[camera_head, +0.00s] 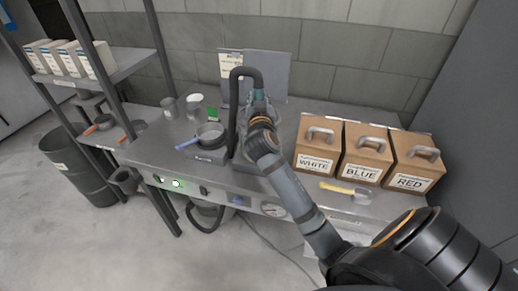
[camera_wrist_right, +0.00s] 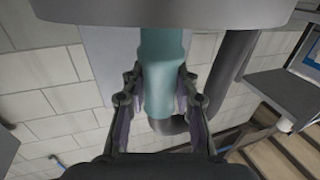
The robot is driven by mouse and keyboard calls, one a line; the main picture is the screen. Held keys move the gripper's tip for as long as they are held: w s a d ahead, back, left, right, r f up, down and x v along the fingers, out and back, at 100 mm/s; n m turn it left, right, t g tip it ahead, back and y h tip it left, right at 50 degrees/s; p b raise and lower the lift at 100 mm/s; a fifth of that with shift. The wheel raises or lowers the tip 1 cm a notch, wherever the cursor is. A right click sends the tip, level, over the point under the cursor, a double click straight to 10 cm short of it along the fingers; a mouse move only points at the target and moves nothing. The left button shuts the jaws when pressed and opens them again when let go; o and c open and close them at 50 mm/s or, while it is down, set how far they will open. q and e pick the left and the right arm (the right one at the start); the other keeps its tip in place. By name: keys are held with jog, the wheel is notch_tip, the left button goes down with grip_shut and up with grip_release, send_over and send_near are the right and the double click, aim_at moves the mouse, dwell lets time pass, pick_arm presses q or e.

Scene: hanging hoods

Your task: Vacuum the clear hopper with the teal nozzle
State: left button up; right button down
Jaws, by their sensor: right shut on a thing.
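My right gripper (camera_head: 259,100) is over the middle of the bench, at the end of my right arm. In the right wrist view its two fingers (camera_wrist_right: 160,100) are shut on the teal nozzle (camera_wrist_right: 162,75), one on each side. The nozzle's far end meets or passes behind a wide grey rounded body (camera_wrist_right: 165,10); I cannot tell which. A black hose (camera_head: 234,110) arches up and over to the nozzle; it also shows in the wrist view (camera_wrist_right: 232,70). I cannot make out the clear hopper surely; my gripper and arm cover that area. My left gripper is out of view.
Boxes marked white (camera_head: 316,164), blue (camera_head: 361,173) and red (camera_head: 411,182) stand at the right of the bench (camera_head: 150,150). A yellow-handled scoop (camera_head: 345,189) lies before them. A pan (camera_head: 208,136) rests on a scale at left. Cups stand behind it.

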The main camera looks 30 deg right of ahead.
notch_tip(320, 180, up, 18)
jog(key=p, duration=1.3)
jog(key=shift+f+p, duration=0.15)
jog(key=shift+p, duration=0.15)
